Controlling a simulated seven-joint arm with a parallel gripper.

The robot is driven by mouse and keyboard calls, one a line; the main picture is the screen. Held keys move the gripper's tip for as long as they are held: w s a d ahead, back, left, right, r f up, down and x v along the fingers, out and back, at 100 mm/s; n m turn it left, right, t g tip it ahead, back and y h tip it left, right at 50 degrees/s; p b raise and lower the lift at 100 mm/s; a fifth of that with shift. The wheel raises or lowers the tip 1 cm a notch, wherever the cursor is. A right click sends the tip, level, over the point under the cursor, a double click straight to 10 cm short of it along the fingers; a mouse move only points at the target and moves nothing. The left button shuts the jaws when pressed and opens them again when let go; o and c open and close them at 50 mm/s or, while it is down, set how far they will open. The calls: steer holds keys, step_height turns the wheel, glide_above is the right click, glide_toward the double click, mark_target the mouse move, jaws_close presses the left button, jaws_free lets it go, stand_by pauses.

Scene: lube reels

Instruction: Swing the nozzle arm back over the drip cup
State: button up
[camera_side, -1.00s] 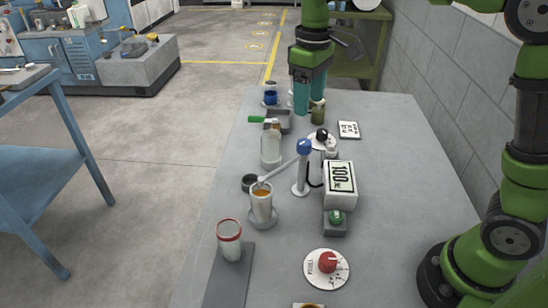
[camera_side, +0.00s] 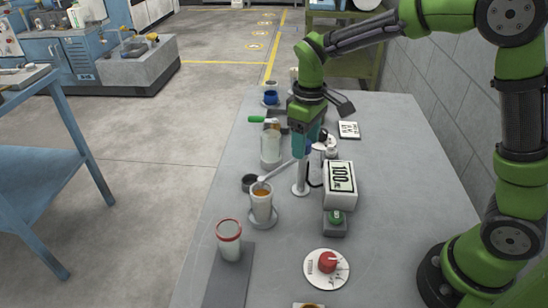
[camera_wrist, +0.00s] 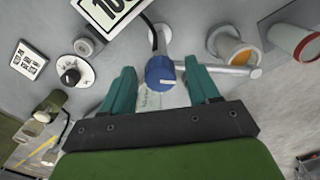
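The nozzle arm is a thin pale tube (camera_side: 277,173) on a white post (camera_side: 301,180) with a blue knob (camera_wrist: 160,72) on top. Its tip is at the far rim of a pale cup (camera_side: 262,205) with amber contents. A small dark round cup (camera_side: 249,182), probably the drip cup, sits just behind that tip; I cannot make it out in the wrist view. My gripper (camera_side: 306,152) is open above the post. In the wrist view its teal fingers (camera_wrist: 160,78) stand on either side of the knob, with gaps showing. Contact is not visible.
A box marked 100 (camera_side: 340,185) stands close right of the post. A clear bottle (camera_side: 271,147) is behind left. A red-rimmed jar (camera_side: 229,240) and a red dial (camera_side: 327,262) are nearer the camera. The right side of the table is clear.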

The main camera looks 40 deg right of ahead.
jaws_close()
steer(key=shift+m, duration=0.3)
steer(key=m, duration=0.8)
steer(key=shift+a+m, duration=0.1)
steer(key=shift+m, duration=0.2)
stand_by(0.4)
steer(key=shift+r, duration=0.1)
steer(key=shift+o, duration=0.6)
jaws_free()
